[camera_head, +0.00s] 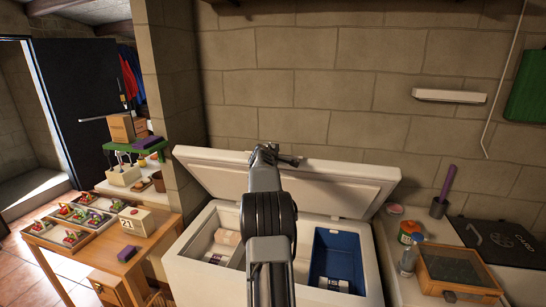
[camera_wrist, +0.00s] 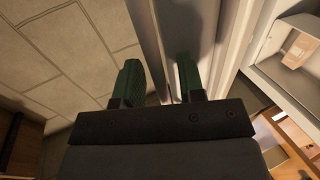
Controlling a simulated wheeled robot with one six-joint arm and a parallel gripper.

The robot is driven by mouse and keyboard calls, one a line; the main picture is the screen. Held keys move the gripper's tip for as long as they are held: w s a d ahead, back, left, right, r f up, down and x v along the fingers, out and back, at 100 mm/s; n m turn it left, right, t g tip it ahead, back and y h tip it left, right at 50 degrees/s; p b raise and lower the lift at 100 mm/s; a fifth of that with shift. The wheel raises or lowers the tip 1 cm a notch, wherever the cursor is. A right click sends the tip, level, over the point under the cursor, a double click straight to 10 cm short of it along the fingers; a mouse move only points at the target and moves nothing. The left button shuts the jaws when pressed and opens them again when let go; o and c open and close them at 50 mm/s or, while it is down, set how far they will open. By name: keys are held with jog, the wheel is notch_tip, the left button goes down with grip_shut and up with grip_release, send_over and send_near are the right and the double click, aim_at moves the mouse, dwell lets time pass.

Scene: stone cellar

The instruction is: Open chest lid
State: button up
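The chest (camera_head: 182,272) is a white chest freezer against the stone wall. Its lid (camera_head: 335,192) is raised and tilted back, so the inside shows. My gripper (camera_head: 272,152) is at the lid's upper edge, small and partly hidden by my arm in the head view. In the wrist view, the two green fingers of my gripper (camera_wrist: 158,80) stand apart, on either side of the lid's edge (camera_wrist: 150,45). I see no firm grip on it. My arm crosses in front of the chest and hides its middle.
Inside are a blue bin (camera_head: 338,250) and a beige box (camera_head: 228,237). At left, a wooden table (camera_head: 150,243) holds trays. A white shelf (camera_head: 449,96) is on the wall.

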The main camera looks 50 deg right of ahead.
jog(key=b+v, duration=0.5)
jog(key=v, duration=0.8)
jog(key=shift+s+a, duration=0.2)
jog(key=shift+a, duration=0.15)
jog(key=shift+r, duration=0.1)
jog(key=shift+c, duration=0.2)
